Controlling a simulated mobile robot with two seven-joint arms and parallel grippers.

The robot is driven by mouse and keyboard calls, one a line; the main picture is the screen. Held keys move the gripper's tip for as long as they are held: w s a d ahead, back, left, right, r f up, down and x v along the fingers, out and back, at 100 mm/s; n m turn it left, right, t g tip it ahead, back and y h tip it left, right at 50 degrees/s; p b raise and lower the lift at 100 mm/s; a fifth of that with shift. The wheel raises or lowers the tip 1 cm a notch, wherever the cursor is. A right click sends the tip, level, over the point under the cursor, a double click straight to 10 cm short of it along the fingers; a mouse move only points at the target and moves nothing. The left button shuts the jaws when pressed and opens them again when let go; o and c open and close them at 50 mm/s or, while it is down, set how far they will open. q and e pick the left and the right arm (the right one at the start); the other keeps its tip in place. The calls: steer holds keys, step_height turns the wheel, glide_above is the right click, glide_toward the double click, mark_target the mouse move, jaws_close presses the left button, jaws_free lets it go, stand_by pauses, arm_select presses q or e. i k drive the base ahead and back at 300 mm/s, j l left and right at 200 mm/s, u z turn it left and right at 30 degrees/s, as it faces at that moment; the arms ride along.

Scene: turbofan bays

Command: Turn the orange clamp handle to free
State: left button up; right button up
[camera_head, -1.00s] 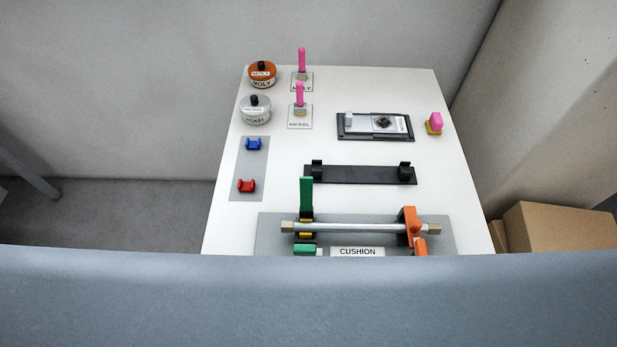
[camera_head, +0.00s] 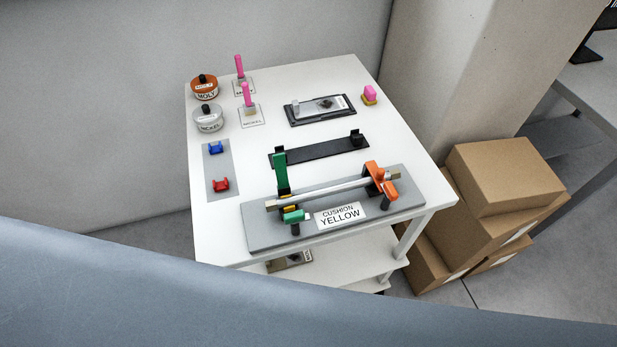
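The orange clamp (camera_head: 380,179) stands at the right end of a grey fixture board (camera_head: 266,236) near the table's front edge. Its orange handle lies over the end of a silver tube (camera_head: 330,190). The green clamp at the left end has an upright green arm (camera_head: 279,167) and a green handle piece (camera_head: 296,215) low in front. A label reading CUSHION YELLOW (camera_head: 340,215) lies between the clamps. Neither of my grippers shows in the head view.
Behind the board are a black rack (camera_head: 320,149), a dark tray (camera_head: 320,108), a pink block (camera_head: 369,94), two tins (camera_head: 208,118), pink-handled brushes (camera_head: 246,96), and blue (camera_head: 215,147) and red (camera_head: 220,184) clips. Cardboard boxes (camera_head: 500,180) stand right of the table (camera_head: 420,155). My blue-grey body fills the foreground.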

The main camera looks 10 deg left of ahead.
mark_target(388, 187)
steer(key=k+j+z, duration=0.1)
steer(key=z, duration=0.35)
steer(key=k+j+z, duration=0.15)
steer(key=z, duration=0.25)
steer(key=k+z, duration=0.15)
steer(key=z, duration=0.3)
steer(key=k+j+z, duration=0.15)
steer(key=z, duration=0.25)
steer(key=k+z, duration=0.2)
steer(key=z, duration=0.2)
steer(key=k+z, duration=0.2)
steer(key=z, duration=0.2)
steer(key=k+j+z, duration=0.1)
steer(key=z, duration=0.3)
steer(key=k+z, duration=0.5)
steer(key=z, duration=0.25)
steer(key=k+j, duration=0.6)
steer(key=k+j+u, duration=0.5)
steer(key=j, duration=0.15)
steer(key=j+u, duration=0.3)
steer(key=k+j+u, duration=0.25)
steer(key=j, duration=0.3)
steer(key=i+l, duration=0.05)
steer(key=i, duration=0.05)
